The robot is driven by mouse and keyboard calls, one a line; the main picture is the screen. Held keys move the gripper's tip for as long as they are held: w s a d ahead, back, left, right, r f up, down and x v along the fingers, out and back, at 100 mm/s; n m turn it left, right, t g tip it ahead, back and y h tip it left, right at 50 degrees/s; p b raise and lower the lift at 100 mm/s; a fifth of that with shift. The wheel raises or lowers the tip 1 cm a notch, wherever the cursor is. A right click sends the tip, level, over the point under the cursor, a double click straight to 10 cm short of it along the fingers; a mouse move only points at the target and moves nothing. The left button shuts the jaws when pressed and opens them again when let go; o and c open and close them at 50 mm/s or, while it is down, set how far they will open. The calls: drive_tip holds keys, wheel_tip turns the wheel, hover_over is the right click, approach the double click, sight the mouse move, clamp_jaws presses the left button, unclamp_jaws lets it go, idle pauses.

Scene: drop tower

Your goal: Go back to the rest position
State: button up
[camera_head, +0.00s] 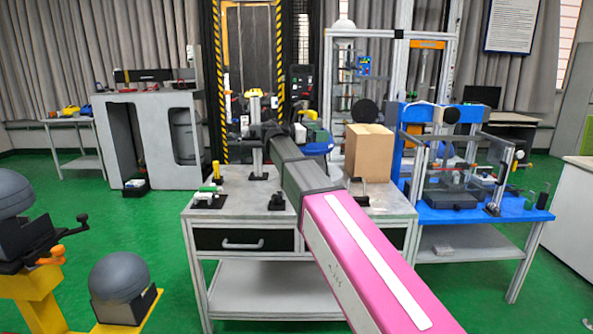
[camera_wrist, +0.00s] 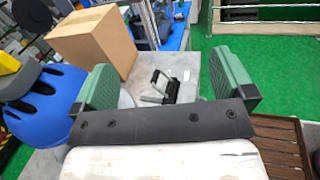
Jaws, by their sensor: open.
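My gripper (camera_wrist: 170,82) is open in the wrist view, with its two green fingers wide apart and nothing held between them. A small black frame-like fixture (camera_wrist: 157,90) on the grey table shows in the gap beyond the fingers; I see no contact with it. In the head view my pink and grey arm reaches from the lower right over the workbench (camera_head: 240,207). I cannot make out the fingers there. A cardboard box (camera_head: 369,151) stands on the bench to the right of my arm; it also shows at the upper left of the wrist view (camera_wrist: 97,38).
A blue and yellow helmet-like object (camera_wrist: 45,105) lies close to the left finger in the wrist view. A blue table (camera_head: 485,212) with test frames adjoins the bench at right. A yellow stand with dark balls (camera_head: 119,276) is at front left. Green floor lies open at left.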

drive_tip(key=s+d+f+m+g+y, duration=0.1)
drive_tip(key=s+d+f+m+y, duration=0.2)
drive_tip(key=f, duration=0.7)
drive_tip(key=s+d+f+m+y, duration=0.2)
drive_tip(key=d+f, duration=0.2)
drive_tip(key=f, duration=0.6)
drive_tip(key=s+d+f+m+g+y, duration=0.1)
drive_tip(key=s+d+f+m+y, duration=0.2)
drive_tip(key=f, duration=0.7)
drive_tip(key=s+d+f+m+g+y, duration=0.1)
drive_tip(key=s+f+m+g+y, duration=0.1)
drive_tip(key=s+f+m+y, duration=0.7)
drive_tip(key=s+f+m, duration=0.3)
drive_tip(key=s+f, duration=0.5)
drive_tip(key=f, duration=0.3)
drive_tip(key=shift+d+m+g, duration=0.15)
drive_tip(key=shift+m+g, duration=0.25)
